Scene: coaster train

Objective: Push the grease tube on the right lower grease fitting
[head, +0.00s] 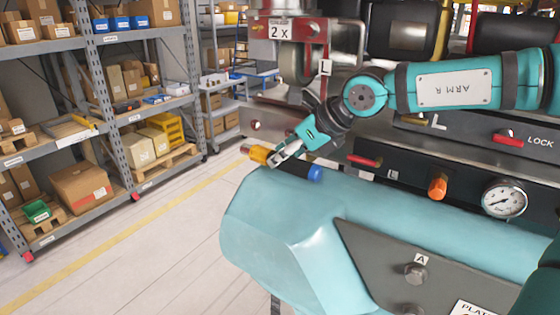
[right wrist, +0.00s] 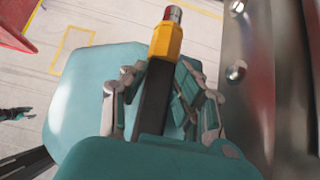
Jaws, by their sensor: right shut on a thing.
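My right gripper (head: 287,157) is shut around the black body of the grease tube (head: 297,166). The tube has a yellow end with a red tip at the left and a blue end at the right. It is held just above the teal beam; I cannot tell whether it touches. In the right wrist view, the tube (right wrist: 156,95) lies between my fingers, its yellow end pointing away and free. I cannot pick out the right lower grease fitting in either view. A small dark-and-teal shape at the right wrist view's left edge may be my left gripper (right wrist: 15,113).
The teal beam (head: 270,220) fills the lower middle, with a grey plate (head: 395,265) bolted on. Behind it are a pressure gauge (head: 504,199), an orange knob (head: 437,187) and red levers. Loaded shelves (head: 97,80) stand left, across open floor (head: 150,235).

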